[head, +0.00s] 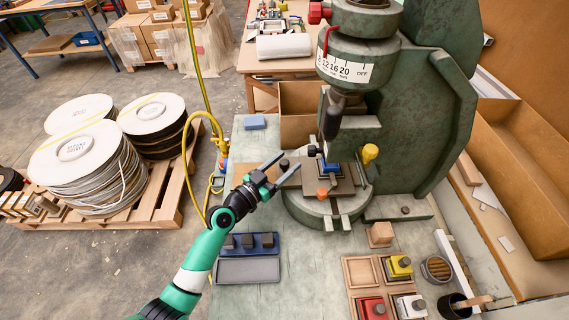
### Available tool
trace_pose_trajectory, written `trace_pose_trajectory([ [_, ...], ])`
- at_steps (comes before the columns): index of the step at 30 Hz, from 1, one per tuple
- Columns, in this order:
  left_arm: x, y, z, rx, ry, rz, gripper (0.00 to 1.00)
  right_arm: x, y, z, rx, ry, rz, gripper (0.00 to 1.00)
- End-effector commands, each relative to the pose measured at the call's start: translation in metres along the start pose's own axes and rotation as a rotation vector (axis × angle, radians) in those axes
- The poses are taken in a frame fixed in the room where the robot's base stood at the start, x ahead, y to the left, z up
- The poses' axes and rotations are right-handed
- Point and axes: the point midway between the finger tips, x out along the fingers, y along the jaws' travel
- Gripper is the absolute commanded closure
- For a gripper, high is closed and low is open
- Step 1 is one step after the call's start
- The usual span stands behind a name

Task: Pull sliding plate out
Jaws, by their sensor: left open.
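The green fly press (425,110) stands at the right of the bench. Under its ram a grey-brown sliding plate (345,186) lies on the round base (296,207), with a blue block (328,168) on it. An orange knob (322,194) is at the plate's front left. My left gripper (288,170) is open and empty, just left of the plate, with its fingers pointing toward the press. It appears apart from the orange knob. My right gripper is not in view.
A wooden tray (362,271) with red, yellow and white stamps is at the front right. The bench between them is clear.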

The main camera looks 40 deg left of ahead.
Motion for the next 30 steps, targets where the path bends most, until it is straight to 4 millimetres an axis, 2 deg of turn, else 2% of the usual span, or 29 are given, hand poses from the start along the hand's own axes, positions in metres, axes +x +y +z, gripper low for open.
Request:
trace_pose_trajectory([
  [3,-0.0002,0.0,-0.0001,0.0,0.0,0.0,0.36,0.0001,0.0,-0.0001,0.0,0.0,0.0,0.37],
  [14,-0.0005,-0.0001,-0.0002,0.0,0.0,0.0,1.0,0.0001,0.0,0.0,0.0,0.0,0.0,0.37],
  [30,-0.0006,-0.0001,-0.0002,0.0,0.0,0.0,1.0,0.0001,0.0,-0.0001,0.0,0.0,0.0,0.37],
])
